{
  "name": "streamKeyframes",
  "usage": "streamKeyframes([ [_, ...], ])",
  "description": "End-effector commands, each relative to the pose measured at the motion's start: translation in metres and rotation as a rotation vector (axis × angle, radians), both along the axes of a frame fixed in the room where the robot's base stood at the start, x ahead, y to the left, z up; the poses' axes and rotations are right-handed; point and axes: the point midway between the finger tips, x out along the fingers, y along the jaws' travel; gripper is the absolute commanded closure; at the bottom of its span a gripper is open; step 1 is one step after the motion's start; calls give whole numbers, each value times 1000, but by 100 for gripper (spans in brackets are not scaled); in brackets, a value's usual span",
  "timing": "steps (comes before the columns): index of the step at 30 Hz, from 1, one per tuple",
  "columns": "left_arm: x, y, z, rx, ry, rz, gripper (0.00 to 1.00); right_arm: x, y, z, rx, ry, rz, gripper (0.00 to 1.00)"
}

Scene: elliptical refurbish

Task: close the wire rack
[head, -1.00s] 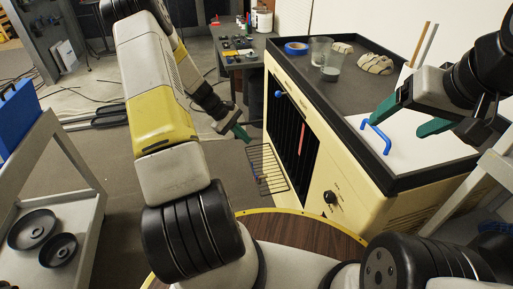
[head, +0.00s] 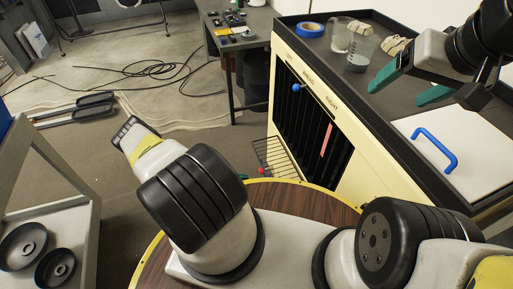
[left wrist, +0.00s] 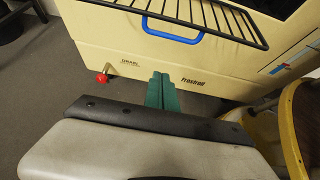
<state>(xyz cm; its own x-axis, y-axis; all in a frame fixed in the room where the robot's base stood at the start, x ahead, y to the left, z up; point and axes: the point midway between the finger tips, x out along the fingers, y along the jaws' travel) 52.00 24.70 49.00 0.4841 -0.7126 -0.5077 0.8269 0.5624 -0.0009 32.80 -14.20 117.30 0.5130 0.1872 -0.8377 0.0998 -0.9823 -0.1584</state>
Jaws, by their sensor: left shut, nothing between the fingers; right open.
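The wire rack (head: 276,153) sticks out from the front of the cream cabinet (head: 350,165), low down, pulled out. In the left wrist view the rack's dark bars (left wrist: 205,17) cross the top, with a blue handle (left wrist: 172,34) at the front edge. My left gripper (left wrist: 163,78) is shut and empty, its green fingers just below the blue handle in the picture; I cannot tell whether they touch anything. In the head view my own arm mostly hides it. My right gripper (head: 405,88) is open and empty above the cabinet top.
A red knob (left wrist: 102,78) is on the cabinet's lower front. Cables lie on the floor.

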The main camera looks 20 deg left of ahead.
Motion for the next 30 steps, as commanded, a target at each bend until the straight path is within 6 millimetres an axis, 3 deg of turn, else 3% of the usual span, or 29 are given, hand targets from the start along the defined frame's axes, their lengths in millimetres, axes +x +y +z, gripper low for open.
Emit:
streamKeyframes([
  [14, 42, -64, -44, -1, -1, -5, 100, 0, 0, 0, 0, 0, 0, 22],
  [24, 46, -68, -10, -1, -1, -1, 100, 0, 0, 0, 0, 0, 0, 22],
  [30, 46, -70, -4, 0, -1, -3, 100, 0, 0, 0, 0, 0, 0, 22],
])
